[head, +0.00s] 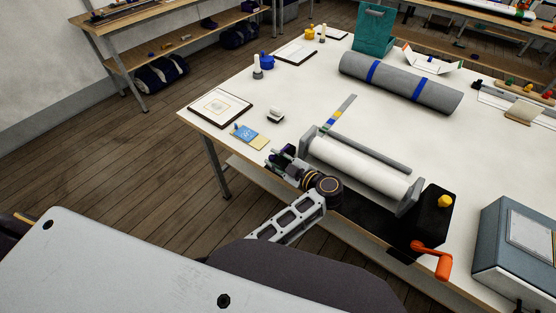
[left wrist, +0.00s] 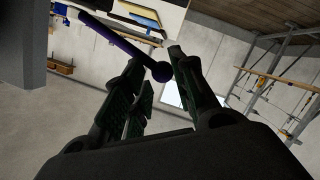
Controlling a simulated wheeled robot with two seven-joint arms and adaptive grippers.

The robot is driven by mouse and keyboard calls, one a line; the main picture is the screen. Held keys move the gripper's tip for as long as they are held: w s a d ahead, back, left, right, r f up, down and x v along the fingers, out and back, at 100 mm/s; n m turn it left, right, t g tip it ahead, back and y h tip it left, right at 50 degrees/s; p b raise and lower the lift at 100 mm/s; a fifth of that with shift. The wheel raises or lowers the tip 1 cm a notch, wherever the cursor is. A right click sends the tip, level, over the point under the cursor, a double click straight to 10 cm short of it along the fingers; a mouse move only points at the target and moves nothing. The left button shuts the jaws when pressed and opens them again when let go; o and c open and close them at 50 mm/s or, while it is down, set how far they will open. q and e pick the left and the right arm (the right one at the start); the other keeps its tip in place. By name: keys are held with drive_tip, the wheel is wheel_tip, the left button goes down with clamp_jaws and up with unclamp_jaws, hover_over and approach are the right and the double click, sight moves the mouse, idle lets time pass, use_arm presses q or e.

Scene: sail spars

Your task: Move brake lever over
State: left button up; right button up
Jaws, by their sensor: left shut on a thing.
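The brake lever, a dark purple rod with a round ball end (left wrist: 161,72), runs down from the upper left in the left wrist view. Its ball end lies between the two fingers of my left gripper (left wrist: 158,62), which is shut on it. In the head view my left gripper (head: 284,160) is at the left end of a winch with a white roller (head: 358,168), by the table's front edge. There the lever is mostly hidden by the gripper. My right gripper is not in view.
An orange crank (head: 431,260) and a yellow knob (head: 445,202) are at the winch's right end. A blue and tan card (head: 249,137) and a framed picture (head: 220,107) lie to the left. A grey roll (head: 400,82) lies behind. A blue-grey box (head: 518,250) stands at right.

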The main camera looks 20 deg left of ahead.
use_arm(q)
drive_tip(key=shift+a+f, duration=0.15)
drive_tip(key=shift+a, duration=0.25)
drive_tip(key=shift+w+r+p, duration=0.1)
drive_tip(key=shift+r+p, duration=0.25)
drive_tip(key=shift+p, duration=0.05)
drive_tip(key=shift+o, duration=0.2)
drive_tip(key=shift+w+r+p, duration=0.3)
drive_tip(key=shift+r+p, duration=0.15)
drive_tip(key=shift+r, duration=0.2)
drive_tip(key=shift+w+r+p, duration=0.2)
drive_tip(key=shift+r+p, duration=0.1)
drive_tip(key=shift+o, duration=0.2)
drive_tip(key=shift+w+d+r, duration=0.1)
drive_tip(key=shift+w+r, duration=0.05)
drive_tip(key=shift+r, duration=0.1)
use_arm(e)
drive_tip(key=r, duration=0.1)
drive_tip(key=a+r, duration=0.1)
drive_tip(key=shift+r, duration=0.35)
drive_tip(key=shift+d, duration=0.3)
use_arm(q)
drive_tip(key=shift+w, duration=0.1)
